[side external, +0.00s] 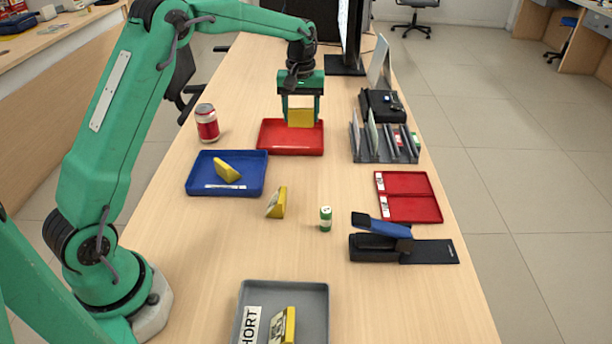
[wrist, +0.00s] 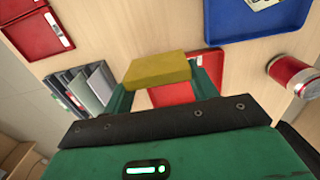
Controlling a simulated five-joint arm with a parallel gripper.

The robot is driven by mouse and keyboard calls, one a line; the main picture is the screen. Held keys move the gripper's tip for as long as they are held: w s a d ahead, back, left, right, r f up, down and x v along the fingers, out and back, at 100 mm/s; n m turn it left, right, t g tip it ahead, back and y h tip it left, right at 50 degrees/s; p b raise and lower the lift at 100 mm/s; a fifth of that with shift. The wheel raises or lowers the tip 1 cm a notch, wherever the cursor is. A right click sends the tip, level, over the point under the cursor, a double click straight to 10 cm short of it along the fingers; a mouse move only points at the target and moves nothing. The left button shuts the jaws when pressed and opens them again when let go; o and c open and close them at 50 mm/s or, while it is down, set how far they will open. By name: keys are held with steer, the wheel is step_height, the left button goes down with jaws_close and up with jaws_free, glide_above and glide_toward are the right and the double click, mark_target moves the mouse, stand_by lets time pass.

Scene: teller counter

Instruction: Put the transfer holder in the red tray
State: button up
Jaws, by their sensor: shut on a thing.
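My gripper (side external: 302,108) is shut on a yellow holder (side external: 300,118), which also shows between the fingers in the wrist view (wrist: 157,71). No label is readable on this holder, so I cannot tell from its face whether it is the transfer holder. It appears held above the back part of the red tray (side external: 290,149). The red tray shows partly behind it in the wrist view (wrist: 172,95). I see nothing lying in the visible part of the tray.
A yellow holder (side external: 228,173) lies in the blue tray (side external: 197,178). Another (side external: 277,203) stands on the bare table, and a third (side external: 289,326) is in the grey tray (side external: 288,288). A red can (side external: 207,123) stands left of the red tray. A stapler (side external: 385,245) and file rack (side external: 384,154) are at right.

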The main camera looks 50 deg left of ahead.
steer(key=shift+f, duration=1.1)
glide_above(281, 145)
step_height(281, 145, down, 7)
steer(key=shift+f, duration=2)
steer(key=shift+f, duration=0.1)
steer(key=o, duration=1)
